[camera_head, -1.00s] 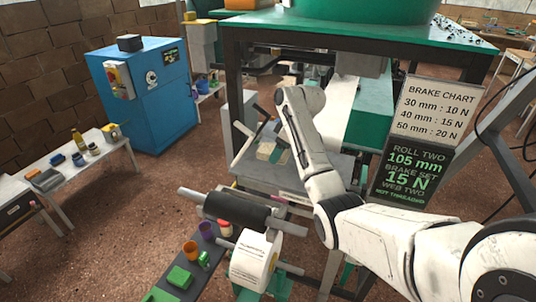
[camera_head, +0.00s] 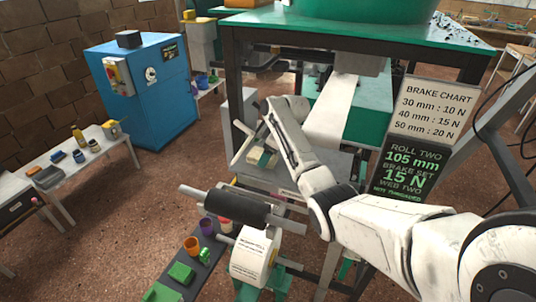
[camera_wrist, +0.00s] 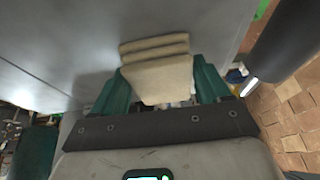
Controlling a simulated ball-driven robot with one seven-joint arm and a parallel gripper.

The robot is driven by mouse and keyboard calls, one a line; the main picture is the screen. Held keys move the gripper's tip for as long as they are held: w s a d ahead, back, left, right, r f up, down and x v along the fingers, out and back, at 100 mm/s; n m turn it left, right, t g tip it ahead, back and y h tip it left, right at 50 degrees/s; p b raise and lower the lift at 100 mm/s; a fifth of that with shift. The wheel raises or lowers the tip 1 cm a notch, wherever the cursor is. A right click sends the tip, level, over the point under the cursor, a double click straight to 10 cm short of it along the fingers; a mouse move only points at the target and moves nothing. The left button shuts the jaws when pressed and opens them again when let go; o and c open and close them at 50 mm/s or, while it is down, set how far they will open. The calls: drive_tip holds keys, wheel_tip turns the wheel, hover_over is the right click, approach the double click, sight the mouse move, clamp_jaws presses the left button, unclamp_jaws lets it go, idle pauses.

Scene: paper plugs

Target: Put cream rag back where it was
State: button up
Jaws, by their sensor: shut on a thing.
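The cream rag (camera_wrist: 158,72) is a folded, layered cloth between the two green fingers of my gripper (camera_wrist: 160,80) in the wrist view. The fingers press on its left and right sides. In the head view my gripper (camera_head: 261,155) points down over the grey machine deck (camera_head: 312,163), and the rag shows small and pale there, partly hidden by the gripper. The grey surface lies behind the rag in the wrist view. I cannot tell whether the rag touches it.
A black roller (camera_head: 235,207) and a paper roll (camera_head: 250,255) stand in front of the deck. Beside them is a dark bench (camera_head: 215,255) with cups and green blocks. A white paper web (camera_head: 333,110) runs down behind my arm. A sign (camera_head: 408,170) stands at right.

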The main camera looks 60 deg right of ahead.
drive_tip(key=o, duration=1.1)
drive_tip(key=b+v, duration=0.1)
drive_tip(key=v, duration=1.1)
drive_tip(key=shift+r, duration=0.15)
